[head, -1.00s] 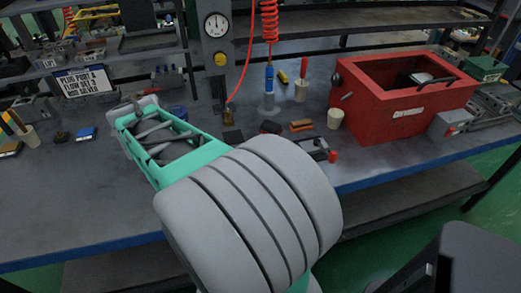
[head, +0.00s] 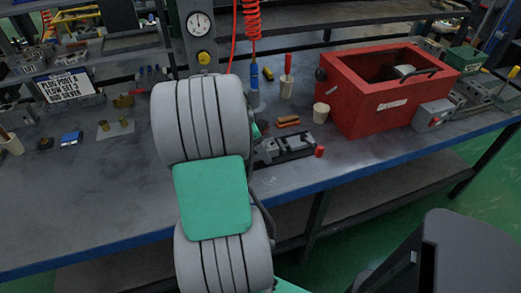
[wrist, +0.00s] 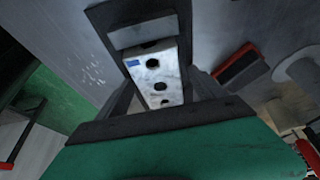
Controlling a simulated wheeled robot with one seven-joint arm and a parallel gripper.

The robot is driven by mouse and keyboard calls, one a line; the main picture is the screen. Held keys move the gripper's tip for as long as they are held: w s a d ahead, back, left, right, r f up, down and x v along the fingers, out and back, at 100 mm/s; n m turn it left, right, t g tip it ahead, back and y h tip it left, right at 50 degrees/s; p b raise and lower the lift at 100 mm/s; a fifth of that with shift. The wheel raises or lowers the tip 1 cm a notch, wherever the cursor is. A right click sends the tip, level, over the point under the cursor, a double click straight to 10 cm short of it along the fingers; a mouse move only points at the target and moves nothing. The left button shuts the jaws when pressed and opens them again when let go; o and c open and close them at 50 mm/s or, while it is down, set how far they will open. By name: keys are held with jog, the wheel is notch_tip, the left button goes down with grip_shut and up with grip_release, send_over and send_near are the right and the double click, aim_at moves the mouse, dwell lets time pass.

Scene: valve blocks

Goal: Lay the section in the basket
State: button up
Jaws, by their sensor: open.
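In the wrist view, a pale metal section (wrist: 158,75) with several dark holes and a small blue mark sits at a dark fixture. My gripper (wrist: 163,92) is open, with a dark finger on either side of the section. I cannot tell whether the fingers touch it. I cannot make out a basket for certain; a dark handle and a grey round part show inside the open red tank (head: 378,112).
A grey box (head: 433,115) stands at the tank's right. A green bin (head: 466,60) is behind it. The bench front left is clear.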

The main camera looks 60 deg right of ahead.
jog(key=shift+f, duration=0.15)
jog(key=shift+c, duration=0.2)
grip_shut()
dwell(0.8)
